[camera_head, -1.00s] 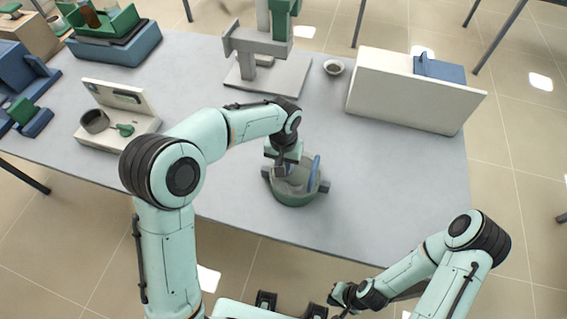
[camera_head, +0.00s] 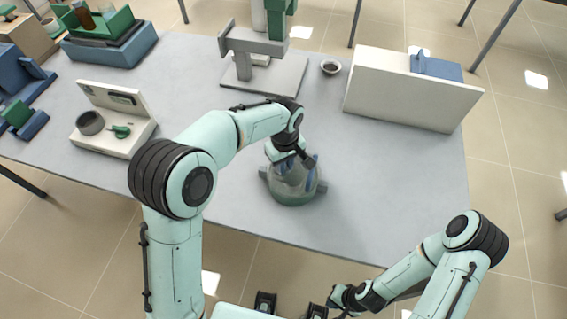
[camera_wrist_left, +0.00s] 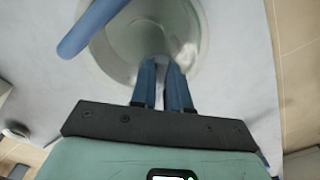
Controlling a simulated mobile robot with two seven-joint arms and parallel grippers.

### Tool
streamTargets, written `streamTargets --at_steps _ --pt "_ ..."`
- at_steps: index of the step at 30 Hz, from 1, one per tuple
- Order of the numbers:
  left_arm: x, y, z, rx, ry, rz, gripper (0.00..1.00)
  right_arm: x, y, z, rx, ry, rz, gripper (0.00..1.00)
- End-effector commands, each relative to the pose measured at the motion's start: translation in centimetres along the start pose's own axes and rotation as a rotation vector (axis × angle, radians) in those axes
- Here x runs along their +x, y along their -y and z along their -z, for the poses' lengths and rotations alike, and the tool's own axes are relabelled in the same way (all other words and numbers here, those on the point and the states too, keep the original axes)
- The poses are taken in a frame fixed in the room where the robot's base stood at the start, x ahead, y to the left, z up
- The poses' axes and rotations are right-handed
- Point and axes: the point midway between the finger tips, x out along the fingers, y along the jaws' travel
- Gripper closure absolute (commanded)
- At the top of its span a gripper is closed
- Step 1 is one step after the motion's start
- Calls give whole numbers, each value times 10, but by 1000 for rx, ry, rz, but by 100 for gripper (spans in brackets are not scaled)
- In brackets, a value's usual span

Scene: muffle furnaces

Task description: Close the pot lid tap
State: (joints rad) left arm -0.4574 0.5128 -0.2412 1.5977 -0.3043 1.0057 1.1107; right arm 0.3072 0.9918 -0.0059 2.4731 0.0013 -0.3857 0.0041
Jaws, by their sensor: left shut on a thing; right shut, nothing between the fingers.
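The pot (camera_head: 292,192) stands near the front edge of the grey table in the head view, with a green base, a pale see-through upper part and grey side grips. In the left wrist view its pale round top (camera_wrist_left: 150,35) lies under the fingers, with a blue bar (camera_wrist_left: 92,28) at upper left. My left gripper (camera_wrist_left: 163,65) is over the pot, its fingers close together and shut on a small part of the lid, which the fingers hide; I take it for the tap. My right gripper (camera_head: 338,306) is shut and empty, low in front of the table.
A white box-like unit (camera_head: 408,100) stands at the back right, beside a small bowl (camera_head: 330,67). A grey and green stand (camera_head: 262,65) is at the back middle. A white tray unit (camera_head: 112,130) is at the left. The table right of the pot is clear.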

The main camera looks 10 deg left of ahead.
Motion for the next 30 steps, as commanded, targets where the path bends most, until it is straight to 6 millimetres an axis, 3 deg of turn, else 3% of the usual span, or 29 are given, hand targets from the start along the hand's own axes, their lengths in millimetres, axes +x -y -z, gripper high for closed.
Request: streamTargets --at_steps 18,30 --pt "-1 -8 2 -562 0 -1 100 -8 4 3 -2 -5 2 100" --pt "-1 -10 4 -774 -1 -2 100 -12 6 5 -3 -8 3 100"
